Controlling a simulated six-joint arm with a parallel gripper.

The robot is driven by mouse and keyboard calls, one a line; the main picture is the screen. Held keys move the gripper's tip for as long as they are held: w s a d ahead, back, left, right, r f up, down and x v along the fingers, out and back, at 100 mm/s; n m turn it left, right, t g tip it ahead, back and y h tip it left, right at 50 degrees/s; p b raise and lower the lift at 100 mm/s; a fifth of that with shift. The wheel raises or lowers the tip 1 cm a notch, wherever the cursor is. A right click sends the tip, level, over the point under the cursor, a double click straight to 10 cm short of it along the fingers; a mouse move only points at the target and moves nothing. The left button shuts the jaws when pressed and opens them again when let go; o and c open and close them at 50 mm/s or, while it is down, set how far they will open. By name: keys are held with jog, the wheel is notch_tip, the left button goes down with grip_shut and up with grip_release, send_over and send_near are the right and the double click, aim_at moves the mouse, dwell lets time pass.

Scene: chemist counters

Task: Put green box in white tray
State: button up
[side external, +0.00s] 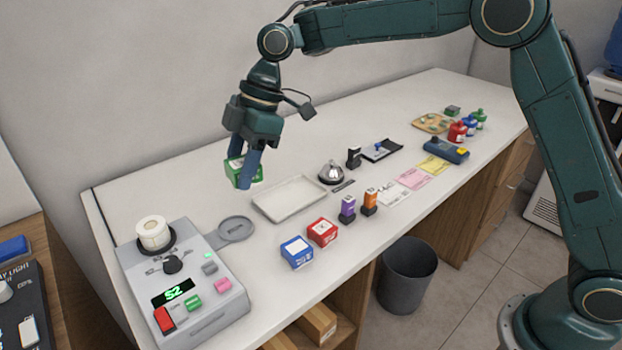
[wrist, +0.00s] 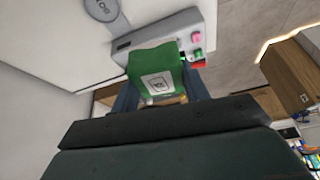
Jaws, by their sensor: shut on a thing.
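The green box (side external: 233,167) is held between the blue fingers of my gripper (side external: 246,172), above the counter and to the left of the white tray. In the wrist view the green box (wrist: 155,70) fills the space between the fingers of my gripper (wrist: 160,92), with a pale label facing the camera. The white tray (side external: 290,198) lies flat and empty on the counter, just right of my gripper in the side view. The tray cannot be made out in the wrist view.
A blue box (side external: 297,252) and a red box (side external: 322,232) stand in front of the tray. A silver bell (side external: 331,172) is behind its right end. A grey machine (side external: 200,290) with a round plate (side external: 237,228) is at the left. The counter (side external: 190,185) is bare behind it.

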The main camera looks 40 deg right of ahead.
jog(key=w+d+m, duration=0.1)
jog(key=w+d, duration=0.4)
jog(key=w, duration=0.1)
jog(key=m+t, duration=0.1)
send_over(270, 207)
jog(key=s, duration=0.1)
jog(key=shift+w+d+m+h, duration=0.3)
jog(key=shift+d, duration=0.35)
notch_tip(270, 207, down, 20)
dwell(0.6)
jog(key=shift+f, duration=0.1)
jog(key=o, duration=0.7)
